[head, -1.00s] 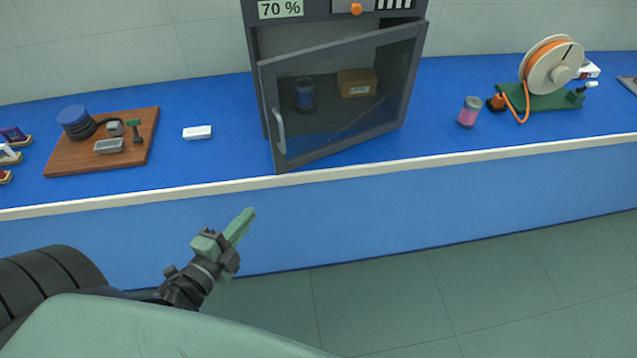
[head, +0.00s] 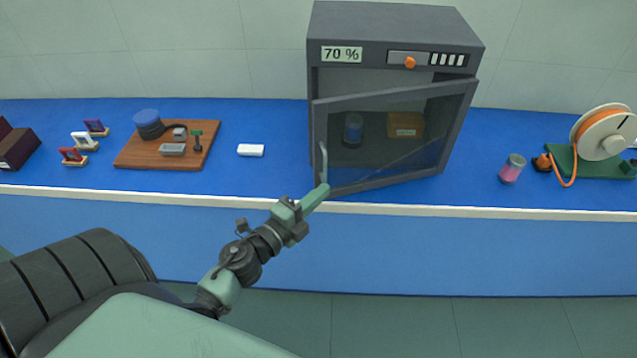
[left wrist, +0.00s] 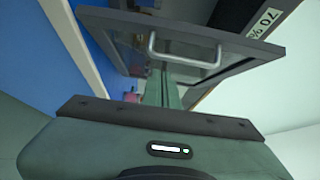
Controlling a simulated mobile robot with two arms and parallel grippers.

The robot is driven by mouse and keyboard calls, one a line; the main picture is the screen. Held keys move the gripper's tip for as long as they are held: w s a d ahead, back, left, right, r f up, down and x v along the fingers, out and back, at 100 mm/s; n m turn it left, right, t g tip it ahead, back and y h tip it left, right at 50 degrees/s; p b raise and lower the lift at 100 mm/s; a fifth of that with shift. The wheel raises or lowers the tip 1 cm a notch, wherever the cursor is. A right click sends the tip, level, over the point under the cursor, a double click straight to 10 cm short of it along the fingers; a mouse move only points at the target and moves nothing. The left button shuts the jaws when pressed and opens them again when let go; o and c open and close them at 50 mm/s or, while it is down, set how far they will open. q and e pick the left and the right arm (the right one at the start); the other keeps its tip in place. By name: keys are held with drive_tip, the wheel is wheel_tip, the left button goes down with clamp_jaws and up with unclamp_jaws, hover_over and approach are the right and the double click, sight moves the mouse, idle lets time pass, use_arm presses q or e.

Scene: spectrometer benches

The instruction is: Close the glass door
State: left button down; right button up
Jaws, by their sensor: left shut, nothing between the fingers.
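The glass door (head: 385,165) belongs to a dark grey cabinet (head: 390,32) on the blue bench. It stands ajar, its left edge swung out toward me and its right edge at the cabinet. A pale curved handle (head: 323,163) is on its left side; in the left wrist view the handle (left wrist: 184,58) shows ahead of my fingers. My left gripper (head: 318,192) is shut and empty, its tip at the lower left corner of the door, just below the handle. I cannot tell whether it touches the door. My right gripper is not in view.
Inside the cabinet are a blue jar (head: 353,130) and a brown box (head: 406,124). A wooden board (head: 135,158) with tools and a white block (head: 250,150) lie to the left. A pink jar (head: 512,168) and an orange spool (head: 600,130) stand to the right.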

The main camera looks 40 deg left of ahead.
use_arm(q)
drive_tip(key=shift+w+a, duration=0.55)
drive_tip(key=shift+w, duration=0.05)
drive_tip(key=w+a+m+g+h+b, duration=0.1)
drive_tip(key=w+a+m+h+b, duration=0.3)
drive_tip(key=a, duration=0.7)
drive_tip(key=w+h+b, duration=0.2)
drive_tip(key=w+b, duration=0.2)
drive_tip(key=w, duration=0.1)
drive_tip(key=shift+a+g+b, duration=0.35)
drive_tip(key=shift+g+b, duration=0.05)
drive_tip(key=shift+r, duration=0.1)
